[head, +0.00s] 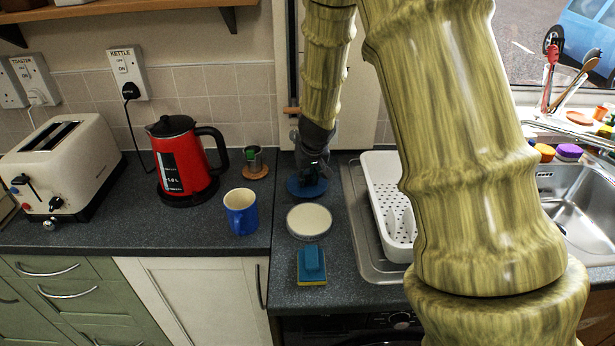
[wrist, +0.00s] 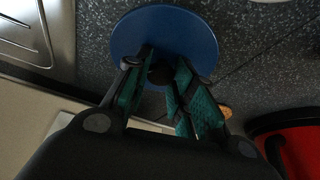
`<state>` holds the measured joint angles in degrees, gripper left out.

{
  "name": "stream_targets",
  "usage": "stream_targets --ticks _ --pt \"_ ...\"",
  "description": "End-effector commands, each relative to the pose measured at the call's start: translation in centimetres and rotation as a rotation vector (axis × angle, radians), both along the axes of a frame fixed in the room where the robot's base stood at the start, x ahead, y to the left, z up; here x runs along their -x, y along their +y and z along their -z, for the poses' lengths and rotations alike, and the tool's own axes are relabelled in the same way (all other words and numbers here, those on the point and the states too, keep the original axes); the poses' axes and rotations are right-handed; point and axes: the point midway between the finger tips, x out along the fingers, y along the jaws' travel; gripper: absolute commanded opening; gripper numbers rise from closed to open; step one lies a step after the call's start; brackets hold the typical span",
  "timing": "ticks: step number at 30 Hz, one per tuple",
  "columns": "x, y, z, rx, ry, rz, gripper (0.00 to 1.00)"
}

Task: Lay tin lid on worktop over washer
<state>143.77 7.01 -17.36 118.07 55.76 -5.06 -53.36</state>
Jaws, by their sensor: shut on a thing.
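The tin lid is a blue disc with a dark knob. It shows in the head view (head: 296,190) and in the wrist view (wrist: 195,32). My gripper (head: 311,176) points down at it, and in the wrist view its green-padded fingers (wrist: 161,70) are shut on the knob. The lid is level, at or just above the back of the dark speckled worktop (head: 338,262) over the washer (head: 400,321). I cannot tell whether it touches the surface. My fingers partly hide the lid in both views.
A round cream-topped tin (head: 309,221) and a blue-and-yellow sponge (head: 312,265) stand in front of the lid. A white dish rack (head: 385,185) is close on the right. A blue mug (head: 240,211), small metal cup (head: 253,160) and red kettle (head: 181,160) are left.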

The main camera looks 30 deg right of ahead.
Motion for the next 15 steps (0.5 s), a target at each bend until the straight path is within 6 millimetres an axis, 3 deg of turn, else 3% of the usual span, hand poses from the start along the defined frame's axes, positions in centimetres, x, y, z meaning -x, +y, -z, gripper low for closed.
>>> stream_targets --ticks 4,15 --pt "-0.01 0.03 0.97 -0.002 -0.001 0.001 0.05" --pt "-0.01 0.0 1.27 0.001 -0.001 0.001 0.05"
